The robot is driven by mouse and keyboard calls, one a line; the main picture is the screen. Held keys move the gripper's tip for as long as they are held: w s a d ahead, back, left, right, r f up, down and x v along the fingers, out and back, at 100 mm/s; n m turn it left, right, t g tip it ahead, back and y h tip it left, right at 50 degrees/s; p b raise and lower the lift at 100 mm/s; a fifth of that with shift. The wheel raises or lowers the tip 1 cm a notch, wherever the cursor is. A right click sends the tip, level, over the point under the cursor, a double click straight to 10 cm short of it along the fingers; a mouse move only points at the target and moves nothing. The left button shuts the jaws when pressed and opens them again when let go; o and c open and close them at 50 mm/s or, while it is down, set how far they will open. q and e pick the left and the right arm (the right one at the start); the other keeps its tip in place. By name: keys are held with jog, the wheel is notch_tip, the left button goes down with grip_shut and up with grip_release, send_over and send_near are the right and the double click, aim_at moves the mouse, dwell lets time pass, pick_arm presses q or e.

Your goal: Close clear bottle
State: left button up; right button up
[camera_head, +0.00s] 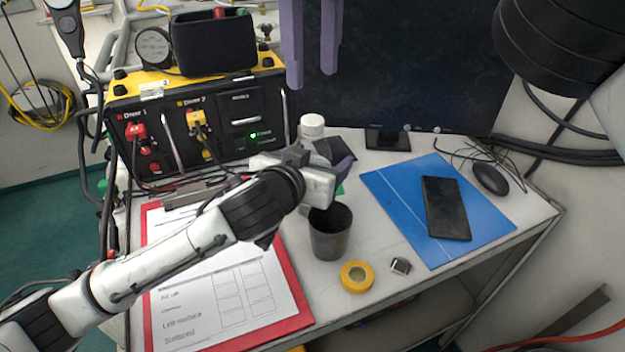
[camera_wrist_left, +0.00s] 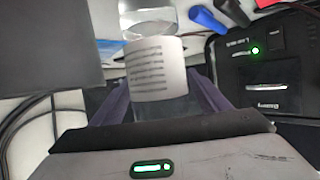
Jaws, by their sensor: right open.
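The clear bottle (camera_wrist_left: 155,70) has a white label with printed lines. In the left wrist view it stands between the purple fingers of my left gripper (camera_wrist_left: 160,108), which appear to press on its sides. In the head view, a white upper part of the bottle (camera_head: 312,125) shows behind my left gripper (camera_head: 338,168); its lower part is hidden. I cannot tell whether the white part is a cap. My right gripper (camera_head: 311,45) hangs above, in front of the monitor, its two purple fingers apart and empty.
The black-and-yellow air panel (camera_head: 195,120) stands behind left and the monitor (camera_head: 400,70) behind right. A dark cup (camera_head: 330,232), yellow tape roll (camera_head: 357,277), red clipboard (camera_head: 290,290), blue mat (camera_head: 400,205) with a phone (camera_head: 446,208) and a mouse (camera_head: 490,178) are on the table.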

aim_at(313, 119)
pick_arm(q)
grip_shut()
pick_arm(e)
jog(key=n, duration=1.9)
jog(key=shift+n, duration=0.3)
jog(key=n, duration=0.3)
jog(key=shift+n, duration=0.4)
jog(key=n, duration=0.3)
jog(key=shift+n, duration=0.3)
jog(key=shift+f, duration=4)
